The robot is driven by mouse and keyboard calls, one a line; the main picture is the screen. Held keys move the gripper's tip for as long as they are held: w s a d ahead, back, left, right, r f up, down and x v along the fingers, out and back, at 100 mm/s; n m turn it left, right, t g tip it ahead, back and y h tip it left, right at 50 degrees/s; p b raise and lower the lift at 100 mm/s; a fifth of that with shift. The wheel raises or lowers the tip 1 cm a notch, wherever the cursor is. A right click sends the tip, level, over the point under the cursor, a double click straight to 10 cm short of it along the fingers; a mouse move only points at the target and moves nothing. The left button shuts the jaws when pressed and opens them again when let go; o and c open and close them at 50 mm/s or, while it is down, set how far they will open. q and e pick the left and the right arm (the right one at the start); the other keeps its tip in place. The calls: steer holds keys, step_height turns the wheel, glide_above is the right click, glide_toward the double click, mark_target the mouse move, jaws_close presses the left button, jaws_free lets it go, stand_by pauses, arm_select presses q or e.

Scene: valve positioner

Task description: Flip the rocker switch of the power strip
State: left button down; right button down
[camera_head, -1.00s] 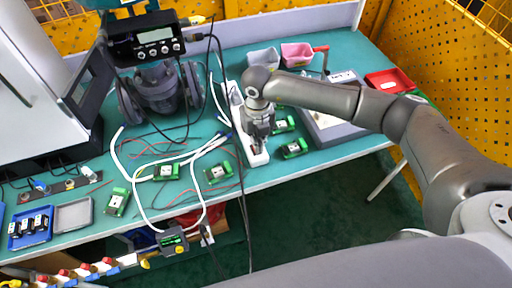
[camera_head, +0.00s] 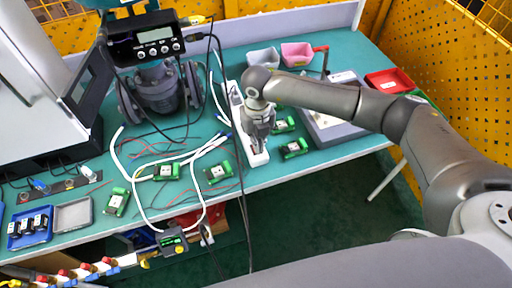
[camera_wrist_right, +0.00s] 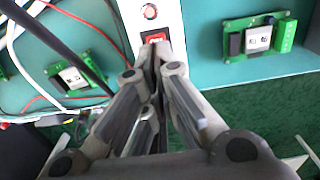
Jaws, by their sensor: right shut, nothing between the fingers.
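The white power strip (camera_head: 258,157) lies on the teal bench near its front edge, running away from me. In the right wrist view the end of the power strip (camera_wrist_right: 160,14) shows a red rocker switch (camera_wrist_right: 154,37) in a dark frame. My right gripper (camera_head: 258,147) is over the near end of the strip, pointing down. In the wrist view its fingertips (camera_wrist_right: 154,56) are together with nothing between them, right at the near edge of the switch. Whether they touch it I cannot tell. My left gripper is not in view.
Green circuit boards (camera_head: 294,148) lie on both sides of the strip. White cables (camera_head: 190,152) and thin wires lie to its left. A valve with a positioner (camera_head: 150,38) stands behind left. A grey tray (camera_head: 330,128) lies to the right.

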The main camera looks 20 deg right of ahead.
steer(key=shift+s+f+b, duration=0.1)
steer(key=shift+f+b, duration=0.8)
steer(key=shift+f, duration=0.2)
stand_by(0.4)
steer(key=shift+r, duration=0.15)
steer(key=shift+r+p, duration=0.55)
steer(key=shift+r, duration=0.05)
steer(key=shift+r+p, duration=1.6)
steer(key=shift+r, duration=1.2)
steer(key=shift+f, duration=0.1)
